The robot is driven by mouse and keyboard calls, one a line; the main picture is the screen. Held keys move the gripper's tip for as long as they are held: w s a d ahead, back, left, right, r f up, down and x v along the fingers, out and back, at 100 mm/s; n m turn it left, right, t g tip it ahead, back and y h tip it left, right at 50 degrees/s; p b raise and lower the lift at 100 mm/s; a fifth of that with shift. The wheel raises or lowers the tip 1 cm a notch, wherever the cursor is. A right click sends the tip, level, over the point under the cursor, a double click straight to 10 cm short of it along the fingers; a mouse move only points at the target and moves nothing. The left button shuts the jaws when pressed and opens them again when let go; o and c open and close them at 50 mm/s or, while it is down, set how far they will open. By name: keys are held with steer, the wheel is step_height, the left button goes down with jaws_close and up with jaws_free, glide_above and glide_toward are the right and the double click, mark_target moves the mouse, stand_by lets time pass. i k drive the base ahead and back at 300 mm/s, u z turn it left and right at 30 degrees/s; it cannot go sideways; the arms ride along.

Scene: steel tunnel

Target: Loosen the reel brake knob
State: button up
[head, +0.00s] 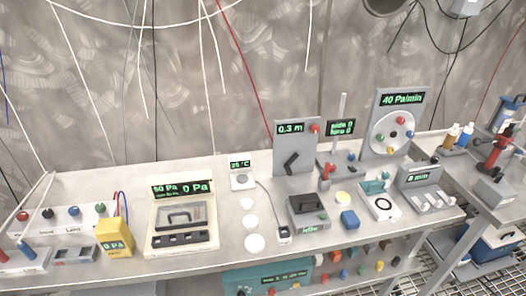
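No part in view is labelled as the reel brake knob, so I cannot tell for sure which one it is. A grey upright panel (284,139) with a "0.3 m" display stands at the back of the bench. It has a slanted black crank-like handle (291,163) and a red knob (314,128) at its upper right edge. Another upright panel (388,99), reading "40 Pa/min", carries a white disc (391,133) with several small coloured knobs. My gripper is not in view.
Cables hang in front of the wall. A side table (493,197) stands at the right.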

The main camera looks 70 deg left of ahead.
mark_target(315, 128)
steer(key=u, duration=2.2)
steer(key=k, duration=0.5)
steer(key=u, duration=0.65)
steer(key=i, duration=0.55)
steer(key=z, duration=0.1)
